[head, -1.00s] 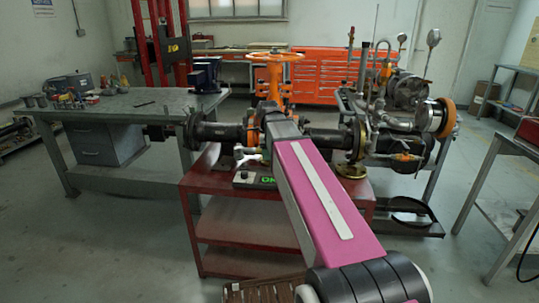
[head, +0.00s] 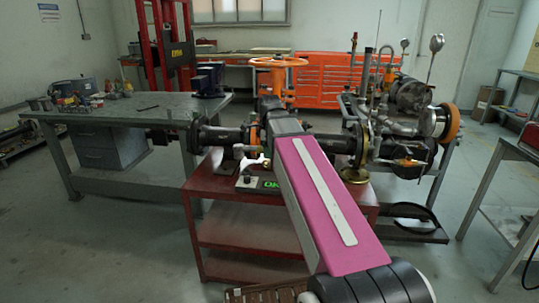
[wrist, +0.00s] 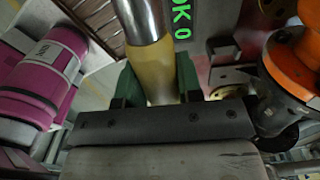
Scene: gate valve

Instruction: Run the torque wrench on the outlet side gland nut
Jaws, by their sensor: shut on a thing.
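My gripper (wrist: 156,80) shows in the wrist view with its two green fingers closed on the yellowish grip of a tool with a bright metal shaft, apparently the torque wrench (wrist: 142,22). The shaft runs out of the top of the view, so its head is hidden. The valve (head: 277,80) with its orange handwheel (head: 278,62) stands upright beyond my arm in the head view. An orange part of the valve (wrist: 296,65) is at the right in the wrist view. My arm hides the gripper and the valve's front in the head view. I cannot make out the outlet side gland nut.
The valve's black pipe (head: 221,135) lies across a red cart (head: 235,226). A display with green letters (wrist: 182,20) is close beside the tool's grip. A grey workbench (head: 130,108) is left, piping equipment (head: 400,125) right. Floor is open at front left.

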